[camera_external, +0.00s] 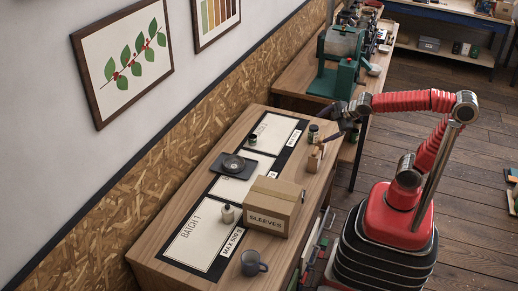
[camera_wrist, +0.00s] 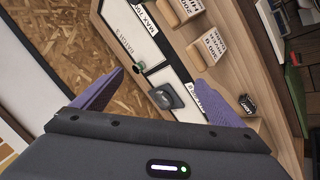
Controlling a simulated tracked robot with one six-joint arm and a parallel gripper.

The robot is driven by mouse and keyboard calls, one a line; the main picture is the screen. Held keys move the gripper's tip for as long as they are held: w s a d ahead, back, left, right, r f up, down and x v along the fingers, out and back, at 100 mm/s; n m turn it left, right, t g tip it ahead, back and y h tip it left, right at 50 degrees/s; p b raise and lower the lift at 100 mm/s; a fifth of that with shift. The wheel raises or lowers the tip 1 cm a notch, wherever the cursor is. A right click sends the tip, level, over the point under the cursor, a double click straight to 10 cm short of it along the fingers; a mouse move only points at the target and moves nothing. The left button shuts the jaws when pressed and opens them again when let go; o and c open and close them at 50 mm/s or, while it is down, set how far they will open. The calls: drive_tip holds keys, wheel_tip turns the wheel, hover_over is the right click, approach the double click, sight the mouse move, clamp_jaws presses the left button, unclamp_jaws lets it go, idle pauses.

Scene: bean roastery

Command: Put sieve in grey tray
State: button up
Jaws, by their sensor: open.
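My gripper (camera_external: 342,112) is dark and hangs at the far right end of the wooden workbench. In the wrist view its purple fingers (camera_wrist: 158,82) are spread apart with nothing held between them. I cannot tell whether these are the grey tray and the sieve. A small dark square thing (camera_wrist: 166,97) lies between the fingers in the wrist view. I cannot clearly pick out a sieve in either view.
A green machine (camera_external: 338,70) is on the bench behind.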

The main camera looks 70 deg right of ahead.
drive_tip(key=s+a+f+m+g+y, duration=0.1)
drive_tip(key=s+a+m, duration=0.1)
drive_tip(key=s+m, duration=0.2)
drive_tip(key=s+a+f+m+g+y, duration=0.1)
drive_tip(key=s+a+f+m, duration=0.1)
drive_tip(key=s, duration=0.9)
drive_tip(key=a+m, duration=0.1)
drive_tip(key=m, duration=0.1)
drive_tip(key=shift+m+g, duration=0.3)
